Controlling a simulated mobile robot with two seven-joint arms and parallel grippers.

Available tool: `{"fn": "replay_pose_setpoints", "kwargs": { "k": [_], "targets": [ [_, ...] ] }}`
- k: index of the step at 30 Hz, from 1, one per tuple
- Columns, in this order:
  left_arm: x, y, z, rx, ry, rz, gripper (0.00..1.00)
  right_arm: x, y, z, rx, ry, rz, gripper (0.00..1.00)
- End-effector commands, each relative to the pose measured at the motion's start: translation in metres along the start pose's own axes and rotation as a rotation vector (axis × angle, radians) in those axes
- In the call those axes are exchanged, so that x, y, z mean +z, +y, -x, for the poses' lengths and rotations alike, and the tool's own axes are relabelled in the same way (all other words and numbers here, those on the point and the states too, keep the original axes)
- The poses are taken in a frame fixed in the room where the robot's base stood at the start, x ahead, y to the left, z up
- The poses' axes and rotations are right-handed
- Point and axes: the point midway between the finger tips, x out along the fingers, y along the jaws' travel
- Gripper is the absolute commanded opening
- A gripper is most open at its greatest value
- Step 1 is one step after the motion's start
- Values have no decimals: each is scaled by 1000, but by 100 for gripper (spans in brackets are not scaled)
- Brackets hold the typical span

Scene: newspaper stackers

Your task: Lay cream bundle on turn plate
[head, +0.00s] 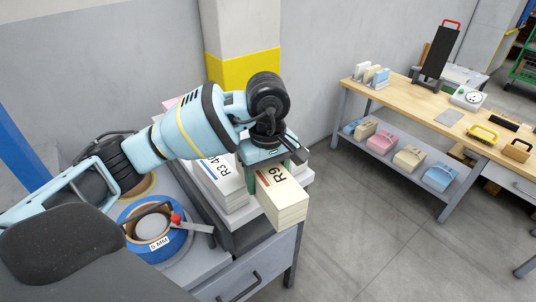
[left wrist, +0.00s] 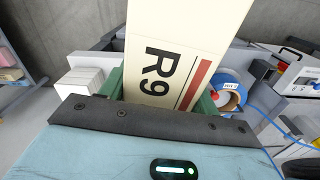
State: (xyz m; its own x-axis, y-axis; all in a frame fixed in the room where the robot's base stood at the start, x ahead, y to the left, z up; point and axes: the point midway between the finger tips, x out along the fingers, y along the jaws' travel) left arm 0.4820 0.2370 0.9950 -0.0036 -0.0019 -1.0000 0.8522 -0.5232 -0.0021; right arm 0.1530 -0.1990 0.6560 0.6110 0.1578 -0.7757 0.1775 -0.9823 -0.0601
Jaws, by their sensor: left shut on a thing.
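The cream bundle (head: 283,205), marked R9 with a red-brown stripe, is clamped in my left gripper (head: 272,170). It juts out toward the front, past the edge of the grey cabinet. In the left wrist view the cream bundle (left wrist: 185,50) sits between the green fingers of my left gripper (left wrist: 160,92). A white bundle (head: 222,180) marked R3 and partly hidden lies just left of the cream one. I cannot make out a turn plate for certain; my arm and the bundle cover part of the cabinet top. My right gripper is not in view.
A blue strapping reel (head: 150,228) labelled 5 MM sits on the cabinet's left part. A wooden bench (head: 420,100) stands at the right, with pink, cream and blue bundles on its lower shelf (head: 385,150). A yellow-banded pillar (head: 243,70) rises behind my arm. Open floor lies between cabinet and bench.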

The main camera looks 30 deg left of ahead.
Motion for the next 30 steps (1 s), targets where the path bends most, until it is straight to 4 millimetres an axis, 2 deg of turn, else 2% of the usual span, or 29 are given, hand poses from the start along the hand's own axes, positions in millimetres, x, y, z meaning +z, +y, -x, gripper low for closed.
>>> {"fn": "replay_pose_setpoints", "kwargs": {
  "k": [3,7,12,15,19,22,30],
  "targets": [
    [31,10,1,8,3,-134,4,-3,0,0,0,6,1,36],
    [65,12,-2,8,7,-321,4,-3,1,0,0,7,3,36],
    [103,3,-9,8,13,-604,4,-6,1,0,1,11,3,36],
    [116,-6,-13,6,14,-745,4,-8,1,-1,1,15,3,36],
    [126,-20,-19,5,13,-905,4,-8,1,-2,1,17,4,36],
    [126,-33,-25,3,10,-1005,4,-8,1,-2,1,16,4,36],
    [99,-60,-34,3,5,-1064,4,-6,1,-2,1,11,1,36]
  ]
}}
